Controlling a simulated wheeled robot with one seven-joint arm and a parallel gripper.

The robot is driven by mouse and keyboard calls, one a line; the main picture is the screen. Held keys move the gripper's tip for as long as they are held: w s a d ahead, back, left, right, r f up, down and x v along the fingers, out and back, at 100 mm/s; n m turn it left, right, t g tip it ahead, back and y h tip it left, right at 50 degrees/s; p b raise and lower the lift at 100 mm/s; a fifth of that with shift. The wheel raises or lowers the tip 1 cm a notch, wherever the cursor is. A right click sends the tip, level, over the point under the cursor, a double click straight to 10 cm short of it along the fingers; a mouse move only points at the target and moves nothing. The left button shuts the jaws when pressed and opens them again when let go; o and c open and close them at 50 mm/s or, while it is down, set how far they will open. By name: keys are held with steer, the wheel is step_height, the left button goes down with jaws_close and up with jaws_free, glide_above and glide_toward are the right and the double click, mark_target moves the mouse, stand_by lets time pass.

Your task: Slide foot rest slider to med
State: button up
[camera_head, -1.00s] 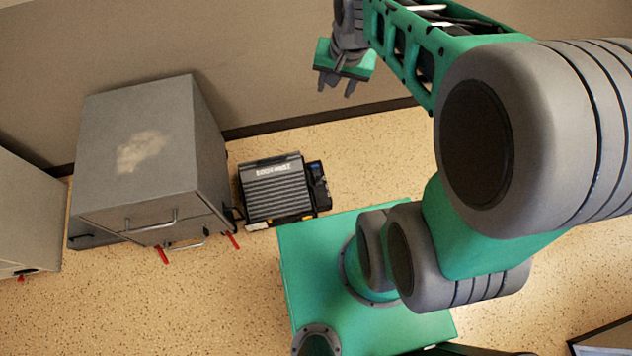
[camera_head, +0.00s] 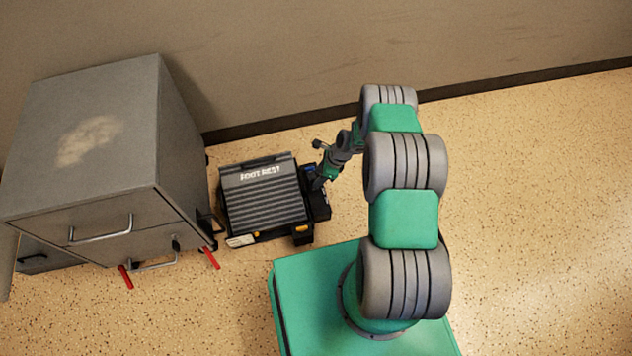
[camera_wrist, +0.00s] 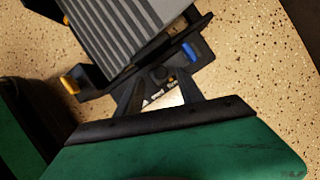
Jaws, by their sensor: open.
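The foot rest (camera_head: 264,195) is a black unit with a ribbed grey top, on the floor beside the cabinet. A black side housing runs along its right side. A blue part (camera_wrist: 190,52) and a small dark round part (camera_wrist: 160,73) show there, with white lettering close by; I cannot tell which part is the slider or read its setting. My gripper (camera_wrist: 163,86) is open, its two dark fingers reaching to this housing on either side of the lettering. Nothing is seen held, and contact is unclear. In the head view my gripper (camera_head: 317,182) is at the foot rest's right side.
A grey metal cabinet (camera_head: 90,135) with handles and red-tipped parts stands close on the left. A wall (camera_head: 270,60) with dark skirting runs behind. Yellow parts sit on the foot rest's front (camera_head: 301,228). The speckled floor (camera_head: 530,200) is clear on the right.

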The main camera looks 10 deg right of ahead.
mark_target(312, 176)
steer(key=x, duration=0.3)
steer(key=shift+b, duration=0.35)
steer(key=shift+r, duration=0.1)
steer(key=shift+c, duration=0.5)
jaws_close()
stand_by(0.4)
